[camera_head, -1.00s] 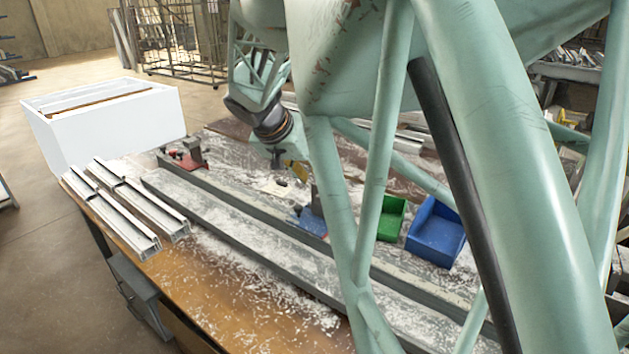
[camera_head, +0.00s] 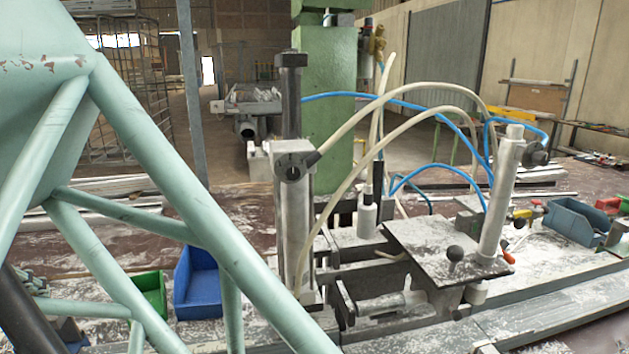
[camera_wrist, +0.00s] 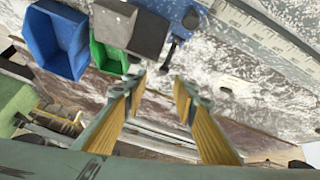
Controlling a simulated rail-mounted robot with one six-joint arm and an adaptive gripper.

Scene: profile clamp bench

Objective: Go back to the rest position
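My gripper (camera_wrist: 158,97) shows in the wrist view with its two fingers spread apart and nothing between them. It is over the dusty bench, with a gap of bare bench top visible between the fingertips. In the head view my green tubular arm crosses the left side, and the gripper itself is out of that picture. The profile clamp (camera_head: 300,220) stands in the middle of the head view, with cylinders, pale hoses and blue hoses. No profile is in the gripper.
A blue bin (camera_head: 197,285) and a green bin (camera_head: 148,293) stand left of the clamp; both also show in the wrist view, blue (camera_wrist: 57,38) and green (camera_wrist: 107,57). A grey-blue bin (camera_head: 573,222) is at the right. A green column (camera_head: 328,100) rises behind the clamp.

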